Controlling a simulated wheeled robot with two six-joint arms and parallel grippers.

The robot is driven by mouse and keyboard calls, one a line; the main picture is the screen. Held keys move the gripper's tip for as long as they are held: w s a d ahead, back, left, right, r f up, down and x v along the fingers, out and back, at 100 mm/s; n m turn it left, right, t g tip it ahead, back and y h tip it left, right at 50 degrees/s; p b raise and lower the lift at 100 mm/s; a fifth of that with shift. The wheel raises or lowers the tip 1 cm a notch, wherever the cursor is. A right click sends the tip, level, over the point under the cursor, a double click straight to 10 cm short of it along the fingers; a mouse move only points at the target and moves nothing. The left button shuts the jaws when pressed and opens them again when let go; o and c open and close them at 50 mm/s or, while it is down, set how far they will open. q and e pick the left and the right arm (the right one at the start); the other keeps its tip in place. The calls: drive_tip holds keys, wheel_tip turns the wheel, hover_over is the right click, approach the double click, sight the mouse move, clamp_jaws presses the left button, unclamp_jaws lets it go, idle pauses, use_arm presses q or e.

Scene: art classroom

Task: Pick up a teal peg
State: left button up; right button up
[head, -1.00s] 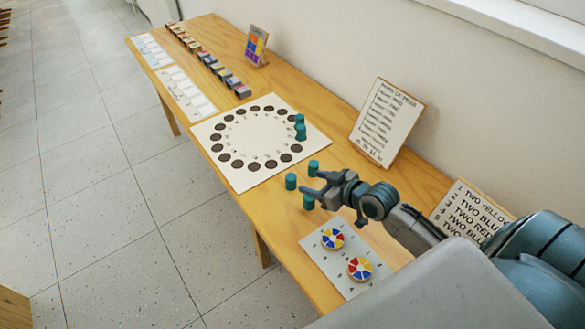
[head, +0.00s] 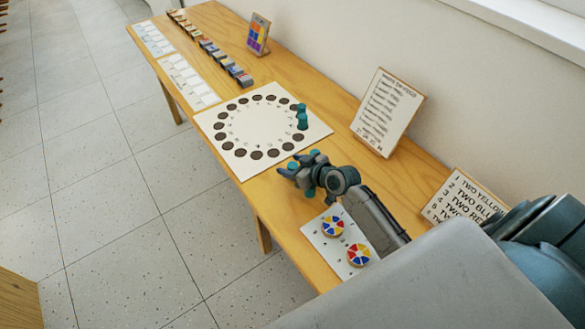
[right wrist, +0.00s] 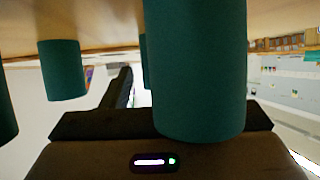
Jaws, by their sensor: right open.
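Two teal pegs stand at the right side of the white board: one peg (head: 302,122) and another just behind it (head: 301,107). On the table near my right gripper (head: 289,166), one teal peg (head: 293,166) shows by the fingers, one peg (head: 314,153) just beyond, and one peg (head: 309,191) partly hidden beneath the wrist. My right gripper is open and low over the table. In the right wrist view a large teal peg (right wrist: 196,70) stands very close in front of the gripper body, with a smaller peg (right wrist: 62,70) farther left. My left gripper is not in view.
The white board (head: 228,168) has a ring of dark round holes. A list card (head: 388,110) leans at the wall. Small blocks (head: 212,50) line the far table.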

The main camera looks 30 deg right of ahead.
drive_tip(key=shift+s, duration=0.1)
drive_tip(key=shift+c, duration=0.4)
drive_tip(key=c, duration=1)
drive_tip(key=shift+o, duration=0.2)
